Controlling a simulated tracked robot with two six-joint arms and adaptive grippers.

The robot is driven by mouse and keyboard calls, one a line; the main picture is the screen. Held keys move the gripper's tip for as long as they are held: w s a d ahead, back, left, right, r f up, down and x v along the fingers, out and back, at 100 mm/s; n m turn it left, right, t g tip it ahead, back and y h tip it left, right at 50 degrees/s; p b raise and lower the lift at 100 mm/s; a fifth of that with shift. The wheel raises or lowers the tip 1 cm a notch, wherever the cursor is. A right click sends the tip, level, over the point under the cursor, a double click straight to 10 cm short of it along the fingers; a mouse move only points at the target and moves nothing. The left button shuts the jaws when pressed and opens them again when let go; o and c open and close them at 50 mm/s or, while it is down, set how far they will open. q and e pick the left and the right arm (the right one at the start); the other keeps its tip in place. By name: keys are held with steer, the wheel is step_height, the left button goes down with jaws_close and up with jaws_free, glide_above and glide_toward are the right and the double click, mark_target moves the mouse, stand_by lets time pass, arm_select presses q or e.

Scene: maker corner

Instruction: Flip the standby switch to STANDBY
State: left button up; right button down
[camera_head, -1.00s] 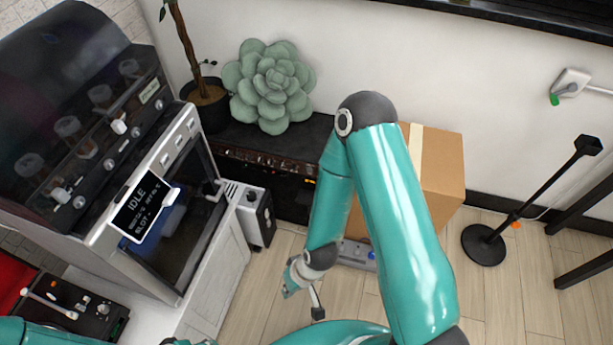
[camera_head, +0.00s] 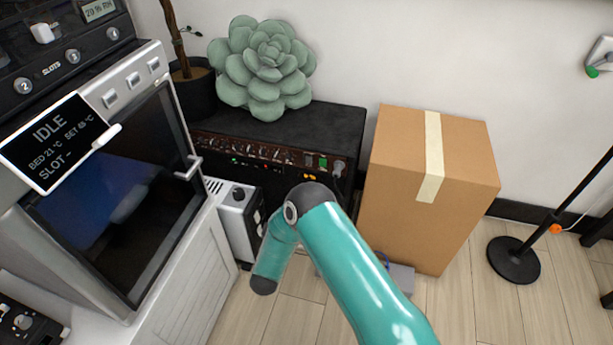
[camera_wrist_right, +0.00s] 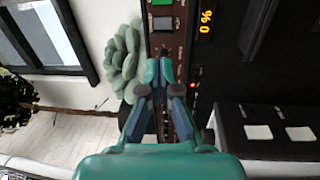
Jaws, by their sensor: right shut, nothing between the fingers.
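The amplifier (camera_head: 345,125) is a black box with a brown control panel (camera_head: 225,146) along its front, below the green plant. A green switch (camera_head: 322,162) and a grey square switch (camera_head: 308,159) sit toward the panel's right end. In the right wrist view the panel runs vertically, with the green switch (camera_wrist_right: 162,3) at the top edge and the grey one (camera_wrist_right: 164,24) below it. My right gripper (camera_wrist_right: 160,63) is shut and empty, its tips over the panel just below the grey switch. I cannot read the switch labels or tell contact. My left gripper is out of view.
A machine with an IDLE screen (camera_head: 55,140) stands at the left. A white box (camera_head: 236,220) is beside the amplifier. A large cardboard box (camera_head: 400,175) stands at its right. A round-based stand (camera_head: 514,260) is further right on open floor.

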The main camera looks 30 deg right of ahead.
mark_target(308, 159)
steer(key=shift+r, duration=0.1)
steer(key=b+x, duration=0.3)
steer(key=x, duration=1)
steer(key=shift+w+d, duration=0.2)
steer(key=shift+d, duration=0.15)
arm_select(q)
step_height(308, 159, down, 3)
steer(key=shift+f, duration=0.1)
arm_select(e)
steer(key=shift+w+d, duration=0.1)
steer(key=shift+d, duration=0.1)
